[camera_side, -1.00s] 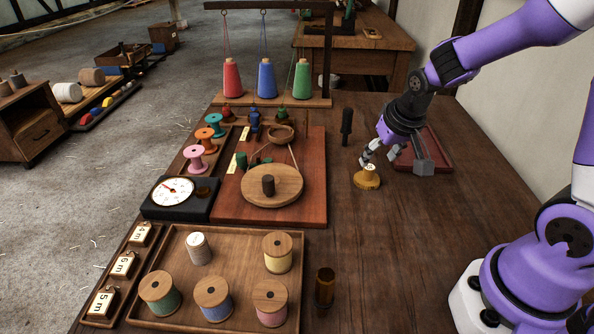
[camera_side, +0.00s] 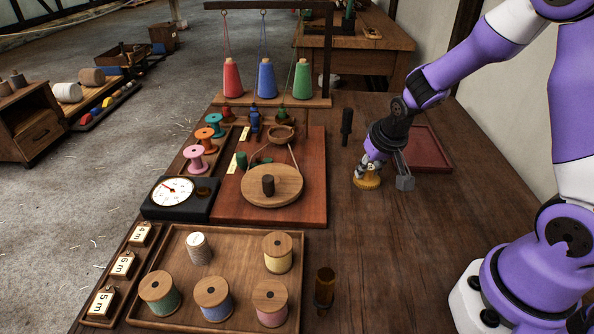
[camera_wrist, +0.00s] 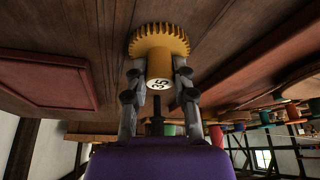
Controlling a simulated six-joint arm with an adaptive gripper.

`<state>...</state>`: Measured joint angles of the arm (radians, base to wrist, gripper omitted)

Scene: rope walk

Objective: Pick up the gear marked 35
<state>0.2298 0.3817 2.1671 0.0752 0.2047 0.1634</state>
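The yellow gear marked 35 (camera_side: 367,183) lies flat on the dark wooden table, with its raised hub upward. In the wrist view the toothed rim of the gear (camera_wrist: 160,40) and the "35" on the hub's pale top show clearly. My gripper (camera_side: 384,180) is low over the gear. In the side view one finger overlaps the hub and the other stands apart from the gear to the right. In the wrist view my gripper (camera_wrist: 160,80) has a fingertip on either side of the hub. It looks open; contact with the hub is unclear.
A red tray (camera_side: 430,148) lies just right of the gear, and a black upright handle (camera_side: 346,125) stands behind it. The red-brown board (camera_side: 312,200) with a wooden disc is to the left. The table in front of the gear is clear, apart from an amber cylinder (camera_side: 325,287).

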